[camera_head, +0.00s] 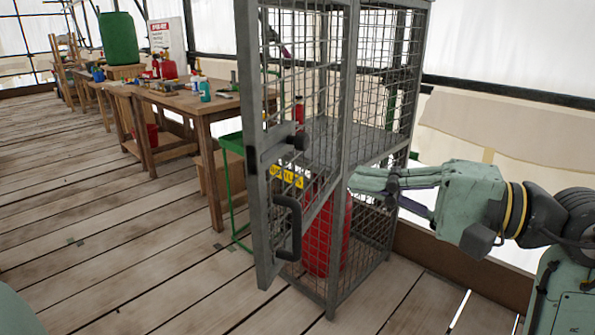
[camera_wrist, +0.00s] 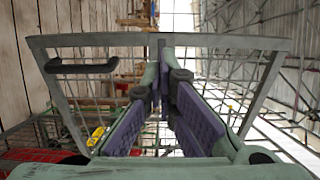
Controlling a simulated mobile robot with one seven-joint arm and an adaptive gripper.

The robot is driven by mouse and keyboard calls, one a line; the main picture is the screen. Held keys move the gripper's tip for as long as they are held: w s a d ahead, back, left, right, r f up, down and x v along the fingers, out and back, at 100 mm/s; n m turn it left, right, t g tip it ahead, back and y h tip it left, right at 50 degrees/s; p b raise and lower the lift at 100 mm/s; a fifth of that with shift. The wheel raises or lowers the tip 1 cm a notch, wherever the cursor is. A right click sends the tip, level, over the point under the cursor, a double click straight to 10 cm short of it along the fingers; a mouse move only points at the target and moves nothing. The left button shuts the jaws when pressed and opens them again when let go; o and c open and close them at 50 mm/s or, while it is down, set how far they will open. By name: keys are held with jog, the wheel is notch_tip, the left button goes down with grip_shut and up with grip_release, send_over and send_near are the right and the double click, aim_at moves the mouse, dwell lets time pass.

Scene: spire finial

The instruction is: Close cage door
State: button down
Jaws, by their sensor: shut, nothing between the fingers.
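The cage (camera_head: 347,140) is a grey metal frame with wire mesh. Its door (camera_head: 262,215) stands swung out at the left, at an angle to the cage body. The door bears a dark curved handle (camera_head: 293,228) low down and a latch block (camera_head: 272,150) above it. My gripper (camera_head: 358,181) is at the right of the cage, fingers pointing left, apart from the handle. Whether it touches the cage is unclear. In the wrist view the purple-padded fingers (camera_wrist: 165,85) are together and empty, with the handle (camera_wrist: 82,67) at upper left.
A red cylinder (camera_head: 318,235) stands inside the cage's lower part, and a small red bottle (camera_head: 299,110) is above. A workbench (camera_head: 190,100) with tools and bottles stands behind left, beside a green cart frame (camera_head: 232,190). The plank floor (camera_head: 110,250) at left is clear.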

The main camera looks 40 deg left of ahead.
jog(key=p, duration=0.3)
send_near(258, 163)
jog(key=x, duration=0.5)
jog(key=shift+s+a+r, duration=0.1)
jog(key=shift+a+r, duration=0.05)
jog(key=shift+r, duration=0.05)
jog(key=shift+s+a+f, duration=0.1)
jog(key=shift+s+a, duration=0.05)
jog(key=shift+a, duration=0.55)
